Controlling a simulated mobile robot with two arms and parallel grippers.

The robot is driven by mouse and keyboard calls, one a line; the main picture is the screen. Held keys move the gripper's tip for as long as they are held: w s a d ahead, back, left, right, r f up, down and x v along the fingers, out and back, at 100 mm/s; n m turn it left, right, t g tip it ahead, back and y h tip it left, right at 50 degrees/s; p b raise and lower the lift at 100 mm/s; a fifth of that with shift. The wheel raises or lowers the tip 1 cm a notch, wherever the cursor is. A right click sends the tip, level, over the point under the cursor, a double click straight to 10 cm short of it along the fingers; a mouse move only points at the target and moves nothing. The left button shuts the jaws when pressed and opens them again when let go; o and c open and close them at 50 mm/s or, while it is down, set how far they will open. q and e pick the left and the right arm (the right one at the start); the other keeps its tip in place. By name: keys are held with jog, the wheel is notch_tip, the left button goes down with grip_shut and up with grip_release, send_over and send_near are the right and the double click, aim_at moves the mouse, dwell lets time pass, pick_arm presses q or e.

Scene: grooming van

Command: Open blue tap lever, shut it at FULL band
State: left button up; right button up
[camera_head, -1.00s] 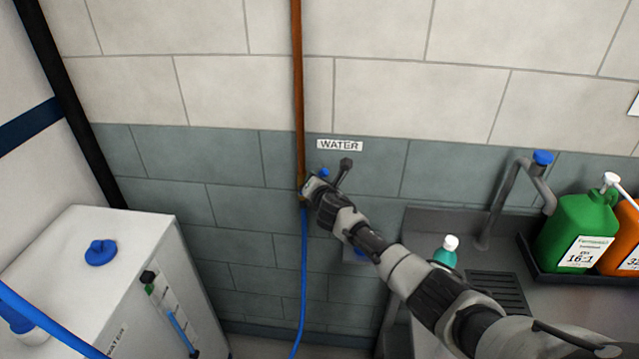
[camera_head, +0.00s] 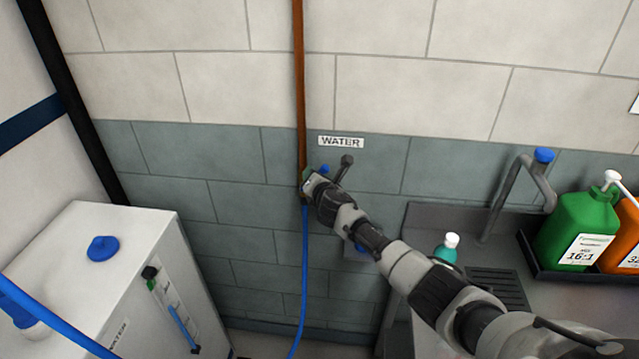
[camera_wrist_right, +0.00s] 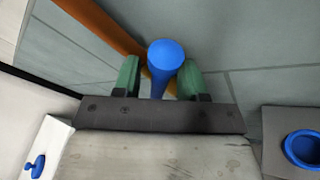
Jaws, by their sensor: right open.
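The blue tap lever (camera_wrist_right: 166,58) stands between the two green fingertips of my right gripper (camera_wrist_right: 160,80) in the right wrist view. The jaws are open, with a finger on each side; I cannot tell whether either touches it. In the head view my right gripper (camera_head: 312,184) is at the copper pipe (camera_head: 301,90), below the WATER sign (camera_head: 341,142), and largely hides the tap. The white tank (camera_head: 75,240) at lower left has a sight gauge (camera_head: 172,310) on its side. Blue shows in the gauge's lower part and a green mark near its top. My left gripper is out of view.
A blue hose (camera_head: 304,260) hangs down from the tap. A sink counter (camera_head: 440,217) with a grey faucet (camera_head: 505,195), a teal bottle (camera_head: 447,249) and green (camera_head: 580,230) and orange jugs (camera_head: 625,240) is at right. Another blue hose (camera_head: 50,328) crosses the lower left corner.

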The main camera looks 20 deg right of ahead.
jog(key=v, duration=1)
jog(key=shift+s, duration=0.35)
dwell(6.7)
